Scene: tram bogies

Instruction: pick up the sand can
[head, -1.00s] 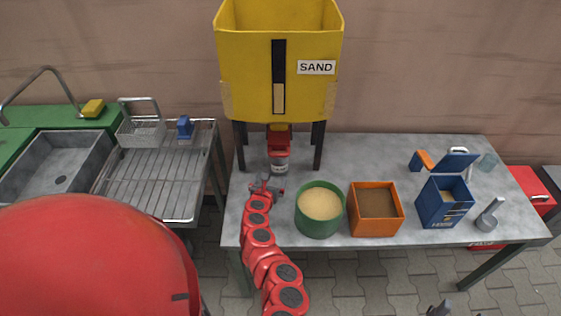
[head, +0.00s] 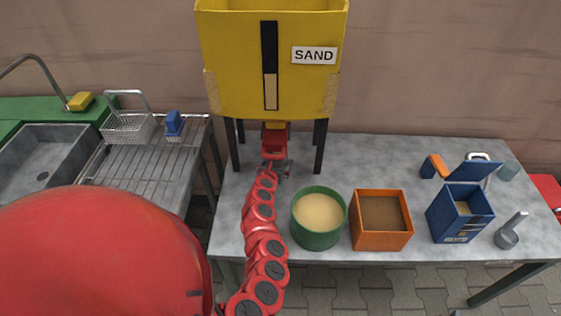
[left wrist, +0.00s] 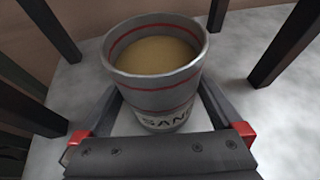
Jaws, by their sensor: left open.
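The sand can, grey with red bands and the letters "SAN" showing, stands upright on the table in the left wrist view (left wrist: 157,70), with sand inside. My left gripper (left wrist: 160,115) is open, with one finger on each side of the can's lower part; I cannot tell whether they touch it. In the head view my left gripper (head: 273,171) is under the yellow sand hopper (head: 225,95), by its red outlet (head: 274,146). The can is mostly hidden there behind the gripper. My right gripper is not in view.
The hopper's dark legs (head: 320,146) stand on both sides of my left gripper. A green round tub (head: 318,240), an orange box (head: 382,242) and a blue box (head: 462,222) stand to the right on the table. A wire drying rack (head: 140,165) is left.

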